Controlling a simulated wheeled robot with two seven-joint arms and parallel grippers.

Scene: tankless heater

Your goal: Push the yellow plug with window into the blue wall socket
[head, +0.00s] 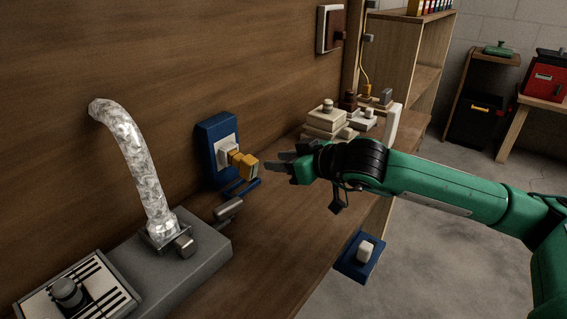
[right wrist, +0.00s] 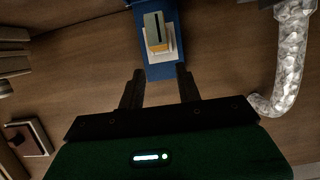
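The blue wall socket (head: 213,145) is mounted on the brown wooden wall and has a pale face. The yellow plug (head: 244,165) sticks out from its white centre; how deep it sits I cannot tell. In the right wrist view the blue socket (right wrist: 143,17) is at the top, with the plug (right wrist: 154,30) seen end-on and a dark strip on it. My right gripper (head: 273,164) is just right of the plug's outer end. Its fingers (right wrist: 160,78) are spread with nothing between them, the plug beyond their tips. My left gripper is not in view.
A grey unit (head: 208,249) with a silver flexible duct (head: 138,165) stands at the left. Below the socket are a blue bracket (head: 240,188) and a grey lever (head: 229,208). Stacked pale boxes (head: 326,118) are behind my right gripper.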

